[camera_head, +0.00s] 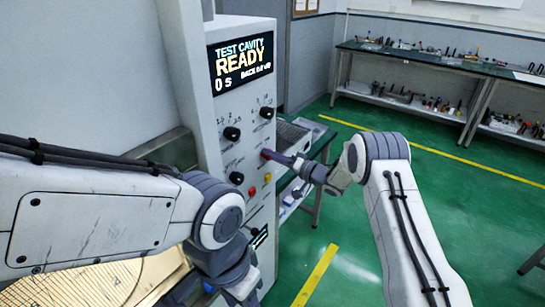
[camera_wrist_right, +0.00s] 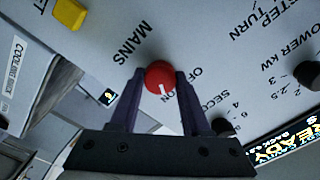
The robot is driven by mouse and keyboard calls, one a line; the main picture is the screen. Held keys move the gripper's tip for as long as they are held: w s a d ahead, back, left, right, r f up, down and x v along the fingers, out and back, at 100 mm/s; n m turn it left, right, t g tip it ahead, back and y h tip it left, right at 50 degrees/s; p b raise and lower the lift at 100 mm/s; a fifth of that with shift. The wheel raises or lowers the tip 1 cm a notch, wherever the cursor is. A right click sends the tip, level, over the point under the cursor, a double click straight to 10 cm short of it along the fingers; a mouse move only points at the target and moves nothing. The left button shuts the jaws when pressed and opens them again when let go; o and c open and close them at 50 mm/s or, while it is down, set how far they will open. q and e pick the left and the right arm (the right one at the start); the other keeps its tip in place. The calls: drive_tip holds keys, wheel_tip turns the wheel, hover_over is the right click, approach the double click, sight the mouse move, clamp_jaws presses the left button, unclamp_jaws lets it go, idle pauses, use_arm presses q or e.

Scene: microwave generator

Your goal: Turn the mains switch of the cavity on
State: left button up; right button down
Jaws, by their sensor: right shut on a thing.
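The mains switch is a round red knob (camera_wrist_right: 158,74) beside the printed word MAINS in the right wrist view. Its white mark points toward the ON lettering. In the head view the knob (camera_head: 265,153) shows on the front of the test cavity panel (camera_head: 228,160), mostly covered by my gripper. My right gripper (camera_head: 273,156) is shut on the knob, one dark finger on each side. The display (camera_head: 240,63) is lit and reads TEST CAVITY, READY, 0 s. My left gripper (camera_head: 235,285) is low in front of the panel; its fingertips are not clear.
Black knobs (camera_head: 232,133) sit above and below the red one. Yellow (camera_head: 252,191) and red (camera_head: 267,177) buttons are below it. Benches with tools (camera_head: 430,60) are at the back; green floor is open to the right.

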idle(0.3)
drive_tip(key=shift+c, duration=1.8)
unclamp_jaws()
drive_tip(key=shift+d, duration=0.15)
drive_tip(key=b+v, duration=0.3)
drive_tip(key=v, duration=0.7)
drive_tip(key=shift+s, duration=0.15)
